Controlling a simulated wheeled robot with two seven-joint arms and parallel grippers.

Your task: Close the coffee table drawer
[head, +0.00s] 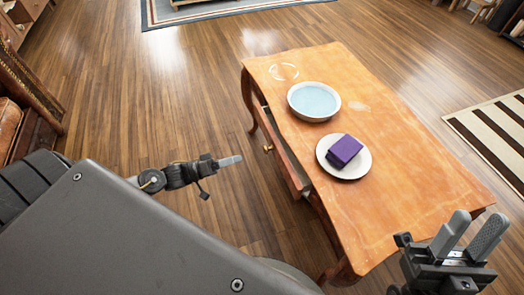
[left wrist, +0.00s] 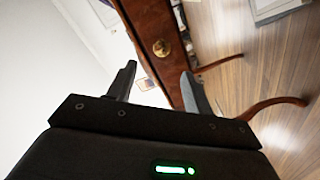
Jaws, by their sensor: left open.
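The wooden coffee table (head: 400,180) stands right of centre in the head view. Its drawer (head: 283,158) sticks out from the table's left side, partly open, with a brass knob (head: 268,148) on its front. My left gripper (head: 233,161) is left of the drawer front, apart from it, and points towards it. In the left wrist view the open fingers (left wrist: 158,82) frame a gap, and the reddish-brown drawer front (left wrist: 150,20) with its knob (left wrist: 161,47) shows beyond them. My right gripper (head: 470,232) is open and empty by the table's near right corner.
On the tabletop are a bowl with a light blue inside (head: 313,100) and a white plate (head: 326,165) carrying a purple box (head: 344,150). A curved table leg (head: 249,100) stands near the drawer's far end. The wooden floor (head: 180,110) left of the table is clear. A striped rug (head: 495,135) lies right.

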